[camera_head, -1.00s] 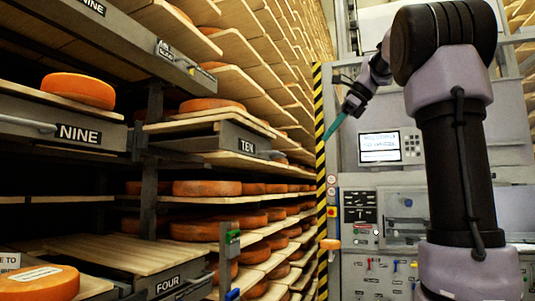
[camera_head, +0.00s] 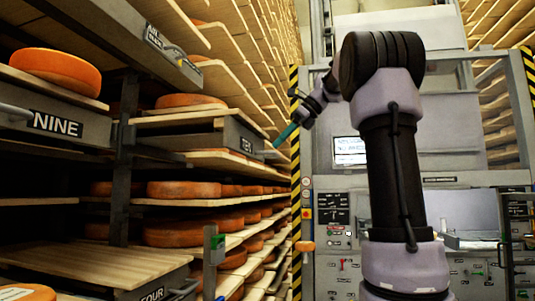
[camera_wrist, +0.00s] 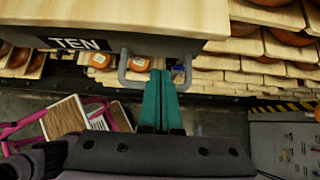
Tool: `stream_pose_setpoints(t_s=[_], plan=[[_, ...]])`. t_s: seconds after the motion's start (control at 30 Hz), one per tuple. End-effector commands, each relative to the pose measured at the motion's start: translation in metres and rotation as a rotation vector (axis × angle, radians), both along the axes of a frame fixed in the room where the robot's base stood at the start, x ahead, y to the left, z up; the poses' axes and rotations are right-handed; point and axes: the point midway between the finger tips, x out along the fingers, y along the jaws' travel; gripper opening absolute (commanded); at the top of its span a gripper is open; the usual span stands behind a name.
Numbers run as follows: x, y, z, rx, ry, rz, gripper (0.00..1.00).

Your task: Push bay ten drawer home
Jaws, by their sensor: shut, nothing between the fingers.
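The bay ten drawer (camera_head: 226,140) stands out from the rack on the left, with a grey front, a "TEN" label and a wooden board on top carrying an orange cheese wheel (camera_head: 190,100). In the wrist view its label (camera_wrist: 78,44) is at upper left, and its grey bar handle (camera_wrist: 124,66) is in the middle. My gripper (camera_head: 276,146) has teal fingers, shut and empty, at the right end of the drawer front. In the wrist view the fingertips (camera_wrist: 160,72) overlap the handle; whether they touch it I cannot tell.
The bay nine drawer (camera_head: 55,124) stands at the left and the bay four drawer (camera_head: 150,292) lower down. A striped post (camera_head: 295,180) and a control cabinet (camera_head: 338,220) are beyond my gripper. A pink-framed step stool (camera_wrist: 62,118) stands below left in the wrist view.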

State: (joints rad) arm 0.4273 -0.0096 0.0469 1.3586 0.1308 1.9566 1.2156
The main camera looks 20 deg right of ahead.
Motion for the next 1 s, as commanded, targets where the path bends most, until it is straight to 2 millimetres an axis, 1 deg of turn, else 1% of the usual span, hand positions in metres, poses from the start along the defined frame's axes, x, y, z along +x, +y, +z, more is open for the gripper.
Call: stream_pose_setpoints(t_s=[0.03,0.1,0.23,0.33,0.5,0.83,1.0], plan=[[0.003,0.007,-0.007,0.001,0.002,0.002,0.0],[0.007,0.013,-0.015,0.0,0.001,0.002,0.0],[0.014,0.023,-0.028,0.001,0.001,0.001,0.0],[0.017,0.028,-0.033,0.001,-0.001,0.0,0.0],[0.019,0.03,-0.036,0.001,-0.001,0.0,0.0],[0.02,0.032,-0.035,0.0,-0.001,0.001,0.0],[0.027,0.043,-0.035,0.0,-0.001,0.004,0.0]])
